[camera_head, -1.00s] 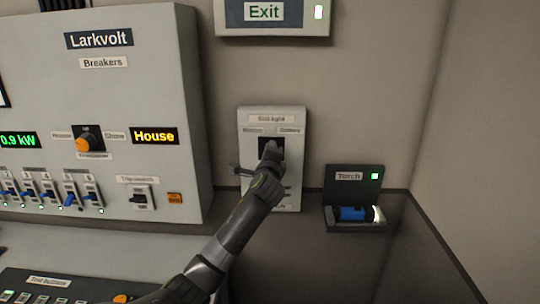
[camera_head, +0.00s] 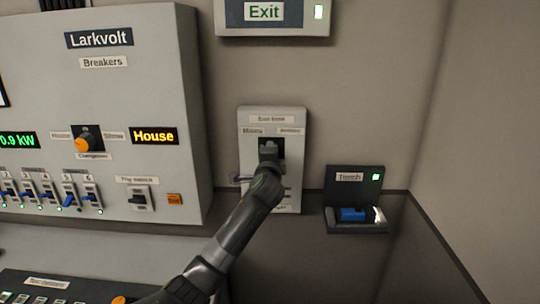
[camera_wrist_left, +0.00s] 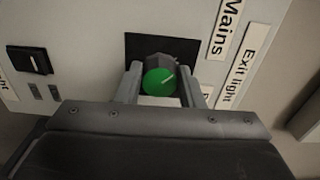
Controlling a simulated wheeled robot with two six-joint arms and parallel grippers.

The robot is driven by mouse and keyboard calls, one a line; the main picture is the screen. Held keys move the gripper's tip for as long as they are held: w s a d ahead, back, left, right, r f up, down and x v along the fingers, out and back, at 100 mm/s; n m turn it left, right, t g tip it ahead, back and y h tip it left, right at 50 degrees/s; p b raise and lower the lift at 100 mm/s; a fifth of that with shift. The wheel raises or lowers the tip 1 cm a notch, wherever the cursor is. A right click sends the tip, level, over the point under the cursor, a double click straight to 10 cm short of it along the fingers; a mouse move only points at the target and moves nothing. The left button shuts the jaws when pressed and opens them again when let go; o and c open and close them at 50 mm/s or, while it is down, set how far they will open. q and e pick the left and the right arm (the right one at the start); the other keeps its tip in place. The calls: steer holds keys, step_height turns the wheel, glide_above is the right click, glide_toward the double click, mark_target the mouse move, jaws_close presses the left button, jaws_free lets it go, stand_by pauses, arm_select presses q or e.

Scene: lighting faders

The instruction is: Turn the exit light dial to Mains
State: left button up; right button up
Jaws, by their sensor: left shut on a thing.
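The exit light plate (camera_head: 297,158) is a pale panel on the back wall, with a Mains label (camera_head: 253,131) at upper left and a blurred label (camera_head: 290,131) at upper right. My left gripper (camera_head: 268,150) is in front of its dark recess and hides the dial in the head view. In the left wrist view, the green dial (camera_wrist_left: 158,82) with a white line sits between the two fingers of my left gripper (camera_wrist_left: 160,72), which is shut on it. The line points up and right, towards the Mains label (camera_wrist_left: 225,28). My right gripper is not in view.
A black switch (camera_wrist_left: 30,60) sits lower on the plate. The Larkvolt breaker cabinet (camera_head: 150,80) stands to the left. A torch (camera_head: 352,214) lies in a dark holder at right. The exit sign (camera_head: 275,14) is above.

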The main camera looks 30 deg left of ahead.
arm_select(q)
steer(key=shift+f, duration=0.1)
steer(key=o, duration=1)
steer(key=b+v, duration=0.4)
steer(key=v, duration=1.3)
steer(key=shift+s, duration=0.25)
